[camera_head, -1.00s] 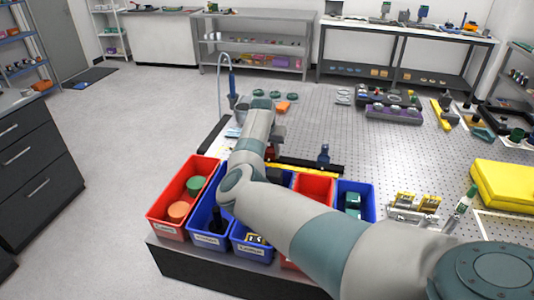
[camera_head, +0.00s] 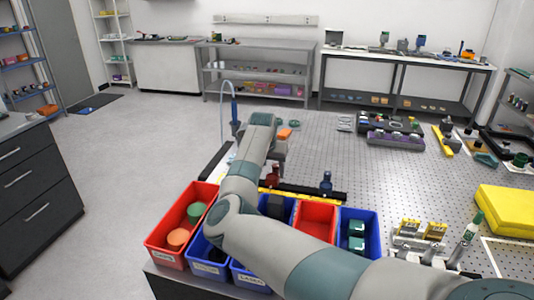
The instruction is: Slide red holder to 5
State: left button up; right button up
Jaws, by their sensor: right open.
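The red holder (camera_head: 272,175) stands upright on a dark rail (camera_head: 310,193) with a yellow scale strip (camera_head: 266,191) along it, left of the blue holder (camera_head: 326,183). My right arm comes in from the lower right and bends up and over the bins. My right gripper (camera_head: 276,164) is open, just above and behind the red holder; its fingertips are small, and I cannot tell whether they touch it. The marks on the scale are too small to read, so I cannot tell where 5 lies. My left gripper is not in view.
A red bin (camera_head: 157,248) with green and orange pieces, blue bins (camera_head: 372,226) and another red bin (camera_head: 316,219) stand in front of the rail, partly hidden by my arm. A yellow case (camera_head: 505,207) lies right.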

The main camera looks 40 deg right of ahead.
jog(key=b+v, duration=0.3)
jog(key=v, duration=0.9)
jog(key=shift+d, duration=0.1)
dwell(0.4)
